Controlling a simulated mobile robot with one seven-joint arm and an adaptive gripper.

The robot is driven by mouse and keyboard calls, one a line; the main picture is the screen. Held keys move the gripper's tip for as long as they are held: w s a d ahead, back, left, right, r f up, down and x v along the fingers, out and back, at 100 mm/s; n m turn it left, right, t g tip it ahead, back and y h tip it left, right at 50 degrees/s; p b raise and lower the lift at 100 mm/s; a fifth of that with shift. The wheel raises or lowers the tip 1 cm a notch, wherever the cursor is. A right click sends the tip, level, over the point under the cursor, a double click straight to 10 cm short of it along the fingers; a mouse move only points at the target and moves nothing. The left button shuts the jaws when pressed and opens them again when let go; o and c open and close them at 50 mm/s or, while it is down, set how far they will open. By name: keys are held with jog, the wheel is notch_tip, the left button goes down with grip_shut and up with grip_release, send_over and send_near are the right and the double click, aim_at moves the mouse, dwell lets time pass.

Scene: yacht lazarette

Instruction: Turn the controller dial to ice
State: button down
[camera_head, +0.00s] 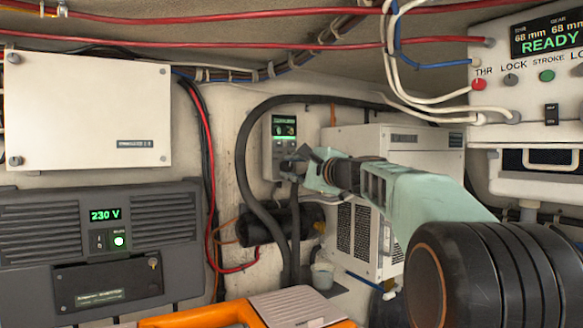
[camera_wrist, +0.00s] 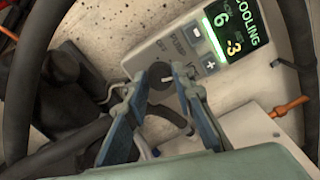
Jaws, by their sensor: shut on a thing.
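The controller (camera_head: 280,128) is a light grey box with a lit green display on the back wall. In the wrist view its face (camera_wrist: 205,72) shows tilted, with a display (camera_wrist: 236,34) reading COOLING, 6 and -3, and minus and plus buttons beside it. The dark dial (camera_wrist: 160,74) sits below the buttons, between my fingertips. My gripper (camera_wrist: 159,76) is shut on the dial. In the head view my gripper (camera_head: 291,166) covers the dial. Printed words show near the dial, one like OFF; the fingers hide part of the face, and I cannot tell the dial's pointed position.
Black hoses (camera_head: 247,150) loop around the controller. A white vented unit (camera_head: 368,225) stands to its right, close to my arm. A dark cylinder (camera_head: 262,226) lies below. A grey 230 V unit (camera_head: 100,255) and an orange item (camera_head: 195,316) are at lower left.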

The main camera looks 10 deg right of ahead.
jog(key=shift+m, duration=0.5)
jog(key=c, duration=1.6)
grip_release()
jog(key=v, duration=1.2)
